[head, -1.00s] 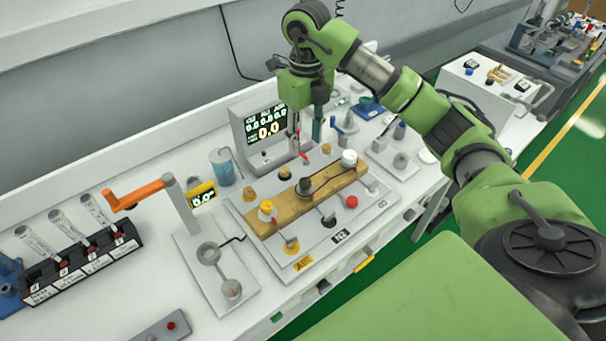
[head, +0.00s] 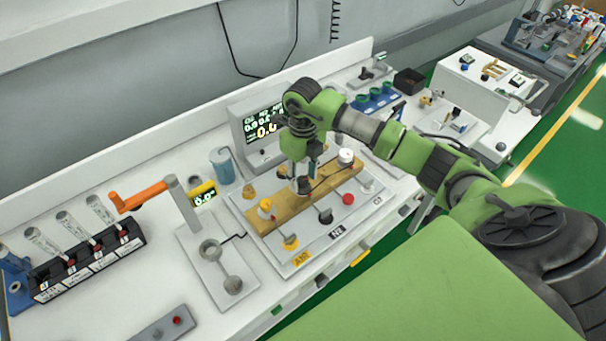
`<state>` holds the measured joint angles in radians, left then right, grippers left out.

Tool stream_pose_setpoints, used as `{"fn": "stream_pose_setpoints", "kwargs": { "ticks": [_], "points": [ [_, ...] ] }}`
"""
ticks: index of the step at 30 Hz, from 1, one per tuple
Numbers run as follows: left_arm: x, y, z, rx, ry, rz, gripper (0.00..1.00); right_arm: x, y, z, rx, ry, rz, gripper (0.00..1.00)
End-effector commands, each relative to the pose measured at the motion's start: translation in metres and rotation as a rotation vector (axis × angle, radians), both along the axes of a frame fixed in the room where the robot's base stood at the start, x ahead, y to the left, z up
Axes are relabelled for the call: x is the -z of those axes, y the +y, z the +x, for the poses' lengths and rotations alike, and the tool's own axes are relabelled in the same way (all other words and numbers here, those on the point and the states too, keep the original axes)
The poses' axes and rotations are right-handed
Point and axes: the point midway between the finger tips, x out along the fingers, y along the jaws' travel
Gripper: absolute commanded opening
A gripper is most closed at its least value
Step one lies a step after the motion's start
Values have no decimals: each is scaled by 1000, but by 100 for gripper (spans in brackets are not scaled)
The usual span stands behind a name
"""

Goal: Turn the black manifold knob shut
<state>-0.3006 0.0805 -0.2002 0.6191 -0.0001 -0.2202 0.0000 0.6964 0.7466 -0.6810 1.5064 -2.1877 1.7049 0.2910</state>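The wooden manifold block (head: 270,213) lies on a light board with a yellow knob (head: 266,206) at its left end, a black knob (head: 304,186) in the middle and a white knob (head: 345,156) at its right end. My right gripper (head: 302,178) points down over the black knob, with its fingertips at or just around it. The arm partly hides the knob and the block behind it. The fingers show as two separate dark tips, but whether they touch the knob is too small to tell. My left gripper is not in view.
A monitor (head: 250,146) stands close behind the block. An orange-handled post (head: 182,203) and a rack of tubes (head: 85,262) stand to the left. A red knob (head: 348,199) and a black knob sit on the board in front.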

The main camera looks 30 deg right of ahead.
Motion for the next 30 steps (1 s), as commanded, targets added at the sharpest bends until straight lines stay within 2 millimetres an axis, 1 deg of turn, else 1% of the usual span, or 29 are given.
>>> {"fn": "stream_pose_setpoints", "kwargs": {
  "ticks": [5, 8, 9, 10, 20, 26, 30],
  "points": [
    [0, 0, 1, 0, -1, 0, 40, 0, 0, 0, 0, 0, 0, 38],
    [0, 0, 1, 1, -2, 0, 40, 0, 0, 0, 0, 0, 0, 15],
    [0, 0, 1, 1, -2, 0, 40, 0, 0, 0, 0, 0, 0, 5],
    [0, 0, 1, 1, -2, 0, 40, 0, 0, 0, 0, 0, 0, 0],
    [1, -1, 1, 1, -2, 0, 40, 0, 0, 0, 23, 0, 0, 0],
    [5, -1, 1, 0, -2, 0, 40, 1, -1, 0, 112, 0, -1, 0],
    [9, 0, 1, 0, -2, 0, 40, 1, 0, 1, 217, -1, -1, 0]
  ]
}}
